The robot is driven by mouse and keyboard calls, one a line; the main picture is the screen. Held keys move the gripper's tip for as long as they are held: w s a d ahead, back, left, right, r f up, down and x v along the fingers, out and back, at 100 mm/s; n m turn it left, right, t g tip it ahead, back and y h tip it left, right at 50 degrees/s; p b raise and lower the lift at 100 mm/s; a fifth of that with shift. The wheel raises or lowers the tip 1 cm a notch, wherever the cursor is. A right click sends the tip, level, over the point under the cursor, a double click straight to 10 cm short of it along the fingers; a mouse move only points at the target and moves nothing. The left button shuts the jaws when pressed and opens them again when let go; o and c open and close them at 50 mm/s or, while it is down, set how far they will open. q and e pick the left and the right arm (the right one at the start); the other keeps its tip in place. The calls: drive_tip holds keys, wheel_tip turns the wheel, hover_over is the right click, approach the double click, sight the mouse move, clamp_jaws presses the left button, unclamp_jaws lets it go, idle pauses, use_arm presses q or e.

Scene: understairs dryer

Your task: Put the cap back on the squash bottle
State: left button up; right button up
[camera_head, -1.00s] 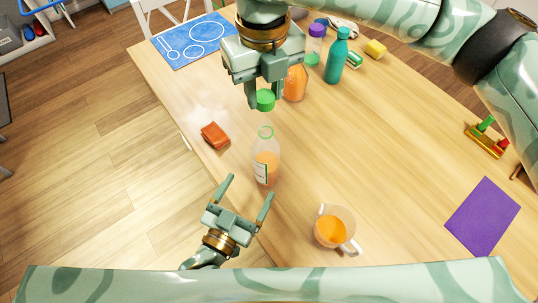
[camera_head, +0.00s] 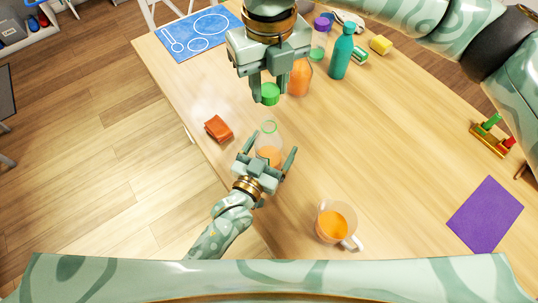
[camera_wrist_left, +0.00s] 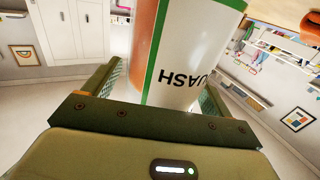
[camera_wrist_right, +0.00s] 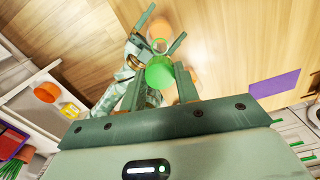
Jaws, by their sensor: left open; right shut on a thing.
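The squash bottle (camera_head: 268,141) stands upright on the table, clear with orange liquid low inside and a green ring at its open neck. Its label (camera_wrist_left: 185,50) fills the left wrist view between the fingers. My left gripper (camera_head: 270,155) is open, with its fingers on either side of the bottle's lower part; I cannot tell whether they touch it. My right gripper (camera_head: 269,88) is shut on the green cap (camera_head: 270,95) and holds it above and beyond the bottle's neck. The cap also shows in the right wrist view (camera_wrist_right: 160,73), near the bottle's neck in the picture.
A jug of orange drink (camera_head: 335,222) stands at the front. A purple mat (camera_head: 485,215) lies at right; the middle right of the table is clear.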

sight(269, 120)
use_arm(q)
drive_tip(key=shift+w+d, duration=0.15)
drive_tip(key=shift+w, duration=0.1)
drive_tip(key=c, duration=1.5)
drive_tip(key=shift+o, duration=0.2)
use_arm(e)
drive_tip(key=shift+f, duration=2.5)
drive_tip(key=shift+f, duration=0.85)
drive_tip(key=shift+f, duration=0.55)
